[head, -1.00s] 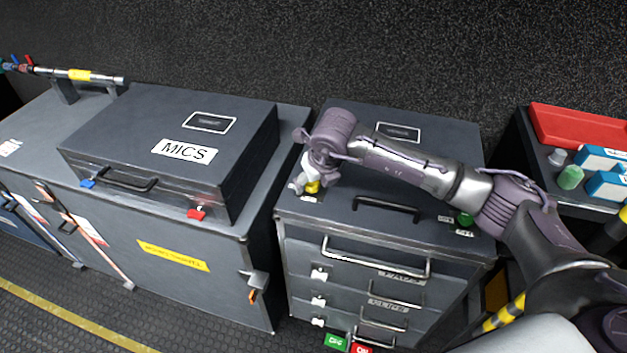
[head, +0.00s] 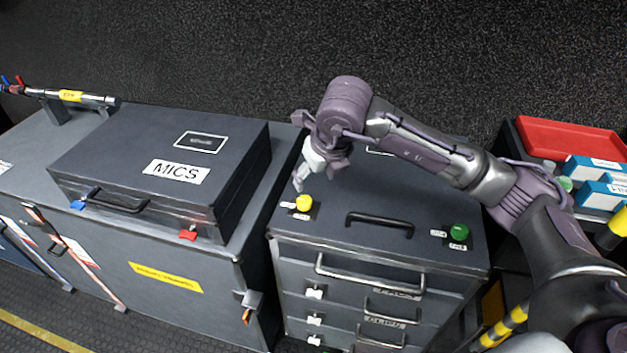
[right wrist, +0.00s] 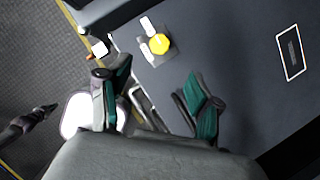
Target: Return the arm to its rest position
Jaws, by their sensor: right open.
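My right arm (head: 420,150) reaches in from the right in the head view, over the dark drawer cabinet. The yellow knob also shows in the right wrist view (right wrist: 159,44), apart from the fingers.
The drawer cabinet (head: 330,235) has a top handle and a green knob (head: 459,232). A MICS case (head: 225,165) lies on the cabinet to the left. A red tray (head: 570,137) and blue-white boxes (head: 595,170) are at right. Open floor lies behind.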

